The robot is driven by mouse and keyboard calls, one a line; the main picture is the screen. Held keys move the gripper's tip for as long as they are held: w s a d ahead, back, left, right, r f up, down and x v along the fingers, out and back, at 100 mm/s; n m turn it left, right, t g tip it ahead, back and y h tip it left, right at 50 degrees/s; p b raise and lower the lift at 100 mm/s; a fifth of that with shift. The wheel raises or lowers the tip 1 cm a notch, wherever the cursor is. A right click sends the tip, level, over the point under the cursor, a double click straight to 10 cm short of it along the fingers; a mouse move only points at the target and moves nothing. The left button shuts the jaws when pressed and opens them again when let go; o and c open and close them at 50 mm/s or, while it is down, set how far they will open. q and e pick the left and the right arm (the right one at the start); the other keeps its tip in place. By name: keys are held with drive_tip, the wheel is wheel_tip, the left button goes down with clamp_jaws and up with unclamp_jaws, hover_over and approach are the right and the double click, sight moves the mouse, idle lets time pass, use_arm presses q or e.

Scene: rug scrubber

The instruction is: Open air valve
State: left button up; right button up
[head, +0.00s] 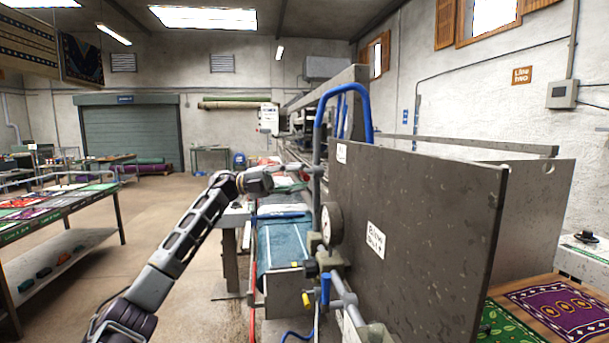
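A small blue lever (325,289) stands roughly upright on the metal pipework at the lower front of the machine; it looks like the air valve's handle. Grey pipe fittings (346,300) run beside it, with a round gauge (331,222) above. My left arm reaches in from the lower left. My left gripper (303,169) is above and a little left of the gauge, near the upright blue-topped pipe, well apart from the lever. Its fingers are small and seen side-on, so their opening is unclear. My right gripper is not in view.
A large dark panel (415,220) with a white label closes off the right side of the pipework. A blue hose (343,88) arches above it. A teal rug (283,243) lies on the machine. Open floor (170,225) and a table with rugs (60,205) are left.

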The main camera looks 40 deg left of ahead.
use_arm(q)
drive_tip(key=shift+x, duration=1.25)
